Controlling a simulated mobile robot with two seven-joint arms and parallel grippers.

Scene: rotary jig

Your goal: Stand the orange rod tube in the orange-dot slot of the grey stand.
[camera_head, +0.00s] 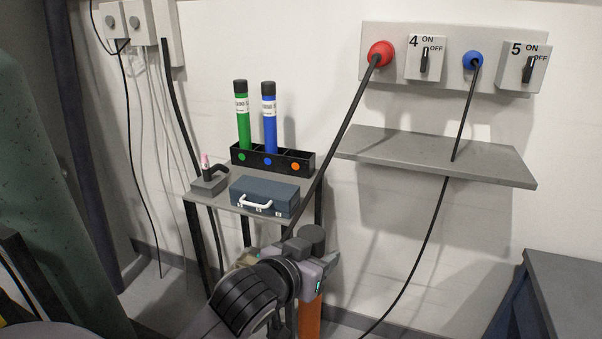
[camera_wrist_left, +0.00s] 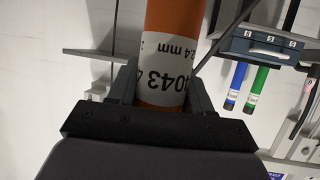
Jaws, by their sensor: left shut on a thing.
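My left gripper (camera_head: 320,272) is shut on the orange rod tube (camera_head: 310,316). It holds the tube roughly upright, low in front of the grey stand (camera_head: 228,209). In the left wrist view the orange tube (camera_wrist_left: 172,50), with a white printed label, sits between the two fingers (camera_wrist_left: 160,92). A dark slotted rack (camera_head: 272,162) is on the stand's top, with green, blue and orange dots. A green tube (camera_head: 243,122) and a blue tube (camera_head: 270,125) stand in it. The slot at the orange dot (camera_head: 295,167) is empty. My right gripper is out of view.
A dark blue case (camera_head: 264,196) and a small grey holder with a pink-tipped item (camera_head: 209,182) sit on the stand in front of the rack. A wall shelf (camera_head: 435,157) juts out at right. Black cables (camera_head: 345,115) hang from the socket panel, one passing close to the rack's right end.

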